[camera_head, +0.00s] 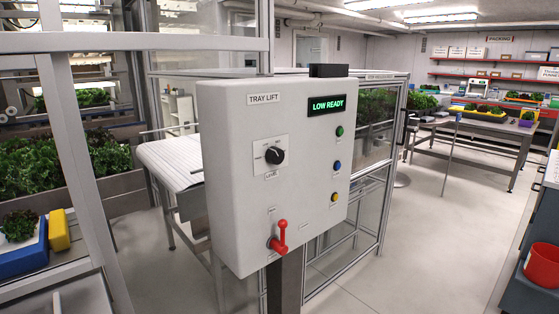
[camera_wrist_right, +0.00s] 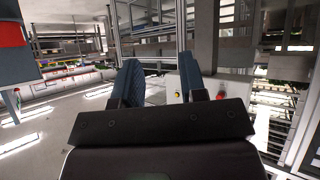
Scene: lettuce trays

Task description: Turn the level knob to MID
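The level knob (camera_head: 274,156) is a round black knob on a white plate on the front of the grey tray lift box (camera_head: 230,215). Its small markings and the way it points are too small to read surely. A display (camera_head: 327,105) on the box reads LOW READY in green. My right gripper (camera_wrist_right: 158,75) shows in the right wrist view with two blue fingers apart and nothing between them. It is not touching the knob, which I cannot make out in that view. No gripper of mine shows in the head view.
Below the knob is a red lever (camera_head: 281,236). Green (camera_head: 339,131), blue (camera_head: 337,165) and yellow (camera_head: 334,197) buttons sit at its right. A framed glass enclosure stands behind the box, a metal frame (camera_head: 75,160) at left.

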